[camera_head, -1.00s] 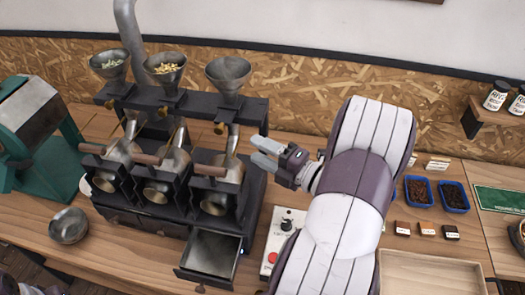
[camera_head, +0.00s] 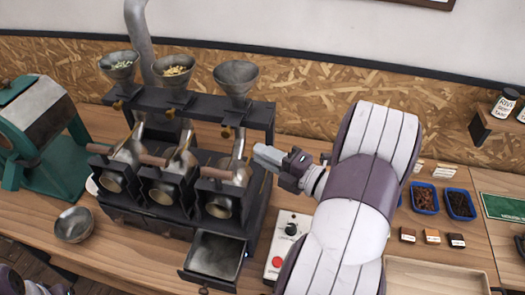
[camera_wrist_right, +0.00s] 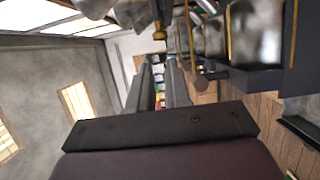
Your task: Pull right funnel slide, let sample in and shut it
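The right funnel (camera_head: 236,80) is a grey metal cone on the black rack and looks empty. A small brass slide knob (camera_head: 226,132) sticks out below it. A brass knob also shows at the top of the right wrist view (camera_wrist_right: 158,32). The right roasting drum (camera_head: 221,205) with its wooden handle (camera_head: 215,173) sits lower down. My right gripper (camera_head: 262,155) is right of and below the knob, apart from it. Its two fingers are parted and empty in the wrist view (camera_wrist_right: 160,88). Part of my left gripper (camera_head: 52,288) shows at the bottom left edge; its fingers are unclear.
The left funnel (camera_head: 119,67) holds pale green beans and the middle funnel (camera_head: 174,71) yellowish ones. An open metal drawer (camera_head: 216,254) juts out below. A control box (camera_head: 289,236) stands right of it. A metal bowl (camera_head: 74,225) is at left.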

